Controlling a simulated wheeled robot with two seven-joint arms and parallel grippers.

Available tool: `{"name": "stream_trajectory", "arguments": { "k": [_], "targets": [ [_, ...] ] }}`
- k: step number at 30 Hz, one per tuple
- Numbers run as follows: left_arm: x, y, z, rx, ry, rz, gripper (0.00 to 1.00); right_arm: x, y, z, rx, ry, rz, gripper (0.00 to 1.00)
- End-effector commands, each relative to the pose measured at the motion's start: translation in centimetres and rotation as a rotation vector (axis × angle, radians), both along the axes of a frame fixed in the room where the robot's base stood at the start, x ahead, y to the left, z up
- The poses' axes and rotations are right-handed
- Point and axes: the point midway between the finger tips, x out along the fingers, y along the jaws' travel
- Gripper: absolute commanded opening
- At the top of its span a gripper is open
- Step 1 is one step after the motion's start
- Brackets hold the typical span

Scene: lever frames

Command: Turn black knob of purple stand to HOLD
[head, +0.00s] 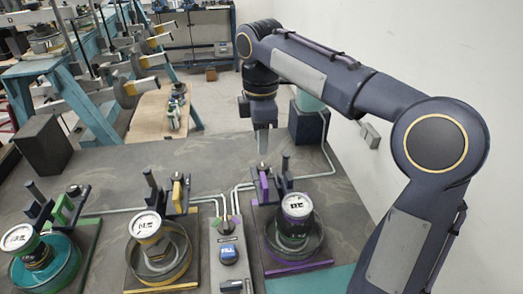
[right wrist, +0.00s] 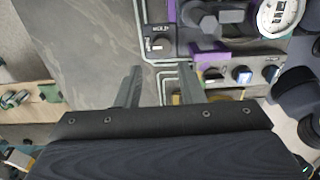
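The purple stand (head: 300,268) is at the right of the head view, with a purple bracket (head: 264,186) at its back. In the right wrist view its purple parts (right wrist: 207,50) show at the top right. A black knob (right wrist: 160,44) sits on a small dark plate beside them, under a white label that seems to read HOLD. The knob's pointer setting is too small to tell. My right gripper (head: 263,150) hangs above the back of the stand. In the right wrist view its two fingers (right wrist: 160,76) are apart, with nothing between them. My left gripper is not in view.
A yellow stand (head: 190,285) and a green stand (head: 90,245) stand to the left. A grey control box (head: 228,265) is between the yellow and purple stands. A dark block (head: 308,125) stands behind, near the white wall (head: 370,50). Pale pipes run along the table.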

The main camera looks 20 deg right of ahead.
Motion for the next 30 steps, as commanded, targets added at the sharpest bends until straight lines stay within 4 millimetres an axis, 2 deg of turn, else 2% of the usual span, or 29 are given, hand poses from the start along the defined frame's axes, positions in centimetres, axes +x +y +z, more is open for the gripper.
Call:
{"name": "stream_trajectory", "arguments": {
  "k": [9,15,26,30],
  "targets": [
    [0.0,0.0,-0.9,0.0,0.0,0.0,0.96,-0.1,-0.1,-4.8,0.0,0.003,-0.001,0.35],
    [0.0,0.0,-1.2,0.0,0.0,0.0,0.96,-0.1,0.0,-7.0,0.0,0.001,0.0,0.35],
    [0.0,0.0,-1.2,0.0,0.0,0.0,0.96,-0.1,0.0,-7.6,0.0,0.0,-0.001,0.35],
    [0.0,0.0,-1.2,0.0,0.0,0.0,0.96,-0.1,0.0,-7.6,0.0,0.0,-0.001,0.17]
  ]
}}
